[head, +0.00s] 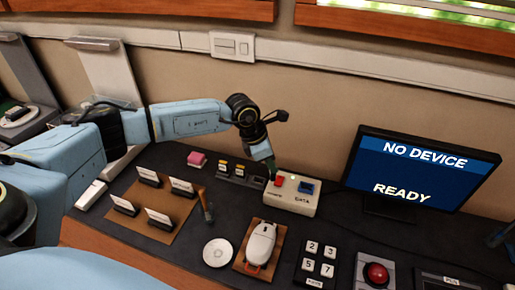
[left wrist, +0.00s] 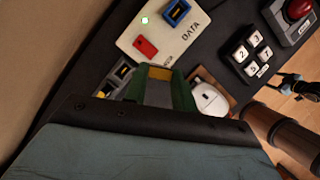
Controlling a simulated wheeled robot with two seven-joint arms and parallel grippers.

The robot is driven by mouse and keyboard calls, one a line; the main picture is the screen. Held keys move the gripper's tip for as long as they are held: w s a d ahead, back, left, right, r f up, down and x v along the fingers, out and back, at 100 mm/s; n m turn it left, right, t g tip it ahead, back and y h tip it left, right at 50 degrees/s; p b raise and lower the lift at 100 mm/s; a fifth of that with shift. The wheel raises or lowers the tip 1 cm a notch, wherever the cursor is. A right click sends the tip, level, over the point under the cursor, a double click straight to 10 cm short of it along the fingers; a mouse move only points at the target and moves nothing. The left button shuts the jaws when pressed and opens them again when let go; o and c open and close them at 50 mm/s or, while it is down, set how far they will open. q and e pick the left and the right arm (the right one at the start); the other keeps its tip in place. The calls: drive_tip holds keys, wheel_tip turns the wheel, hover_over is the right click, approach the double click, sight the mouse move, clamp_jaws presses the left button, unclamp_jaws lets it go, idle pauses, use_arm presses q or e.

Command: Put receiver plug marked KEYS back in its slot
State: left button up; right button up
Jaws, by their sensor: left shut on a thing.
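My left gripper (head: 264,158) is lowered just left of the white box marked DATA, over the right end of a dark slot block (head: 238,172) with yellow-topped plugs. In the left wrist view, its green fingers (left wrist: 158,90) are shut on a small grey and yellow piece (left wrist: 160,73). No marking can be read on this piece, so I cannot tell whether it says KEYS. The slot block is partly hidden behind the gripper in the left wrist view (left wrist: 118,76). I cannot tell whether the held piece touches the block. My right gripper is not clearly seen.
The white DATA box (head: 291,205) carries a red piece and a blue piece. A screen (head: 420,172) reads NO DEVICE, READY.

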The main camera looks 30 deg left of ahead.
use_arm(q)
drive_tip(key=w+a+f+n+y+b, duration=0.1)
drive_tip(key=a+f+n, duration=0.1)
drive_tip(key=n, duration=0.2)
drive_tip(key=w+a+f+n+y+b, duration=0.1)
drive_tip(key=a+f+n+y, duration=0.1)
drive_tip(key=f+n, duration=0.1)
drive_tip(key=w+a+f+n+t+y+b, duration=0.1)
drive_tip(key=a+f+n, duration=0.1)
drive_tip(key=n, duration=0.3)
drive_tip(key=shift+a+f, duration=0.1)
drive_tip(key=shift+f, duration=0.45)
drive_tip(key=shift+r+b, duration=0.1)
drive_tip(key=shift+b, duration=0.2)
idle(1.7)
drive_tip(key=shift+f+b, duration=0.8)
drive_tip(key=shift+f, duration=0.2)
idle(0.4)
drive_tip(key=o, duration=1.5)
